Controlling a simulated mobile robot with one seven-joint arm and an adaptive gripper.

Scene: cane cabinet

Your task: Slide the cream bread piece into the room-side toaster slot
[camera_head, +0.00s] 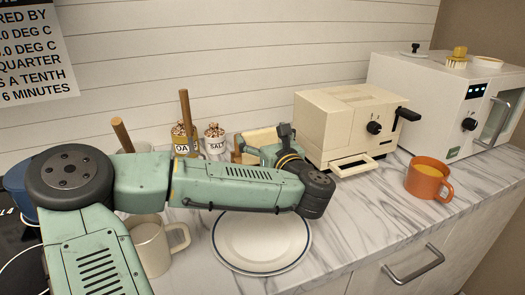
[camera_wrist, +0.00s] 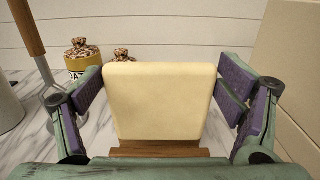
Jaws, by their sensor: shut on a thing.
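The cream bread piece (camera_wrist: 160,100) stands upright between the purple-padded fingers of my gripper (camera_wrist: 160,84), which is shut on its side edges. In the head view the bread (camera_head: 262,139) shows behind my arm, partly hidden. A brown wooden piece (camera_wrist: 160,152) lies at its lower edge in the wrist view; whether they touch is unclear. The cream toaster (camera_head: 345,122) stands to the right of my gripper (camera_head: 268,152), with a dark knob and lever. Its slots cannot be made out. Its plain side (camera_wrist: 292,75) fills the right of the wrist view.
A white plate (camera_head: 262,243) lies in front, below my arm. A cream mug (camera_head: 152,246) stands left of it. An orange mug (camera_head: 428,180) and a white oven (camera_head: 450,105) are at the right. Jars (camera_head: 215,140) stand by the back wall.

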